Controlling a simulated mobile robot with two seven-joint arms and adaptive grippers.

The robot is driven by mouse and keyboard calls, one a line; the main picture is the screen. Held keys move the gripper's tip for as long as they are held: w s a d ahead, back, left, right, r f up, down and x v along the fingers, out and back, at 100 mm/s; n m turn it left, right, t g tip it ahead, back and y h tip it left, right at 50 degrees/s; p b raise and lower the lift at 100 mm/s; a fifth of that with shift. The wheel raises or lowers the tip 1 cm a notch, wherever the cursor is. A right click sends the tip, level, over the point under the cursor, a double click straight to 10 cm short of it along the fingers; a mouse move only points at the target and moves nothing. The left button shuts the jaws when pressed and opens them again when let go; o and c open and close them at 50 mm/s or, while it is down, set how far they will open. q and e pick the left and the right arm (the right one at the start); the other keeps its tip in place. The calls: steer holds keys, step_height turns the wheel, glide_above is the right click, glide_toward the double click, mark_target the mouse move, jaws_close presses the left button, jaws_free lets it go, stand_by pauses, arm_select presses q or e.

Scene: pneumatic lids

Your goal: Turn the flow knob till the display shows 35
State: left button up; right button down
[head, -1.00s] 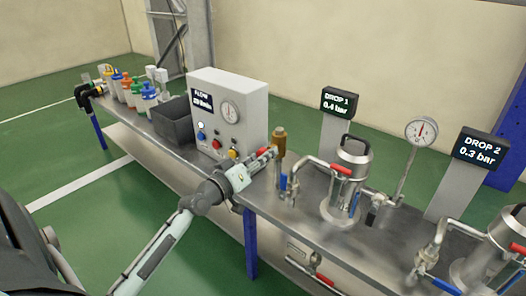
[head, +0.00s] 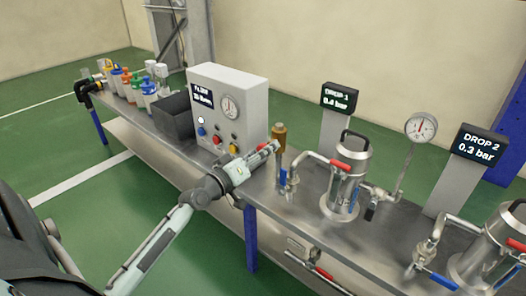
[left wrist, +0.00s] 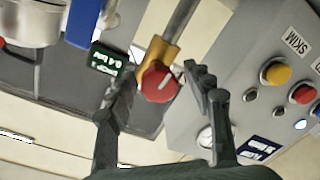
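The red flow knob (left wrist: 158,82) with a white pointer line sits on a brass body in the left wrist view. In the head view the brass body (head: 279,135) stands to the right of the grey control box, and the knob is mostly hidden by my gripper. My left gripper (head: 268,148) is at the knob. In the left wrist view its two fingers (left wrist: 160,74) are apart, one on each side of the knob, with small gaps visible. The FLOW display (head: 202,95) on the box is lit, but its number is too blurred to read surely. My right gripper is out of view.
The grey control box (head: 248,98) carries a gauge and several coloured buttons close to my gripper. A pipe with a red handle (head: 340,164) and a steel vessel (head: 349,180) stand just right. A dark bin (head: 174,122) is left of the box.

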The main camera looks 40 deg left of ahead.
arm_select(q)
steer(key=shift+s, duration=0.15)
steer(key=s, duration=1.1)
steer(key=shift+s+a+r, duration=0.2)
steer(key=shift+s+r, duration=0.1)
steer(key=shift+s, duration=0.05)
steer(key=s+d+f+m+g+p, duration=0.1)
steer(key=s+d+f+m+g, duration=0.15)
steer(key=f, duration=0.35)
steer(key=s+d+f+m+g+h+p, duration=0.1)
steer(key=d+f+m+g, duration=0.15)
steer(key=d+f, duration=0.2)
steer(key=s+d+f+m+g+p, duration=0.1)
steer(key=s+d+f+g, duration=0.15)
steer(key=f, duration=0.35)
steer(key=s+d+f+m+g+y, duration=0.1)
steer(key=s+f+m+g+y, duration=0.2)
steer(key=s+f+g, duration=0.4)
steer(key=shift+s+d+f+p, duration=0.3)
steer(key=shift+s+f+p, duration=0.1)
steer(key=shift+s+f, duration=0.4)
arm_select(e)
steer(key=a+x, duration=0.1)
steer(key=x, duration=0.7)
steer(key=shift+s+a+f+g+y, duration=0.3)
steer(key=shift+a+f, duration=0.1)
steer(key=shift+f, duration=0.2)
